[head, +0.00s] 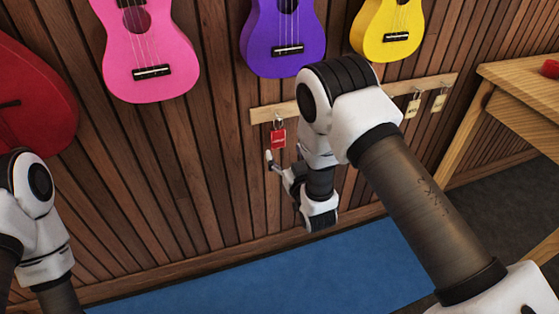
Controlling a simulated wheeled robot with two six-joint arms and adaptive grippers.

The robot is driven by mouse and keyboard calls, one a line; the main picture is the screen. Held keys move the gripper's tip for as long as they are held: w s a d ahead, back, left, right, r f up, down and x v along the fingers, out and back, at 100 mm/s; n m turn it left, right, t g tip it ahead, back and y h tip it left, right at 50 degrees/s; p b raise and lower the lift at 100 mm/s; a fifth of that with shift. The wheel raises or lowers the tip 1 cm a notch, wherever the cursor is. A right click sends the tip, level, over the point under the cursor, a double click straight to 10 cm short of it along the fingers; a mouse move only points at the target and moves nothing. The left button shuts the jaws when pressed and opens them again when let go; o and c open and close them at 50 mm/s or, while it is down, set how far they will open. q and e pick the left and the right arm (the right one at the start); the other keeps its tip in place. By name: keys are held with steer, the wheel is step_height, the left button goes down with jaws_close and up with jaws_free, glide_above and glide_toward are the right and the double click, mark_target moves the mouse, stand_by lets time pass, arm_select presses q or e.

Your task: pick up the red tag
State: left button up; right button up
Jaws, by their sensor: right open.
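The red tag (278,138) hangs by a ring from a hook on a light wooden rail (262,114) on the slatted wall, with small unreadable print on it. My right gripper (278,170) is open just below the red tag. One pale fingertip shows close under the tag's left side, and they look apart. My right forearm and wrist hide the middle of the rail. My left arm shows at the lower left, but its gripper is outside the picture.
Two pale tags (413,107) hang at the rail's right end. Pink (150,50), purple (284,40), yellow (390,28) and red (35,100) ukuleles hang on the wall. A wooden table (520,85) stands at right. A blue mat (270,275) covers the floor below.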

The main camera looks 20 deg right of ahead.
mark_target(278, 136)
steer(key=w, duration=0.7)
steer(key=shift+w+d+r, duration=0.15)
steer(key=shift+w+r, duration=0.1)
steer(key=shift+w, duration=0.15)
steer(key=c, duration=0.9)
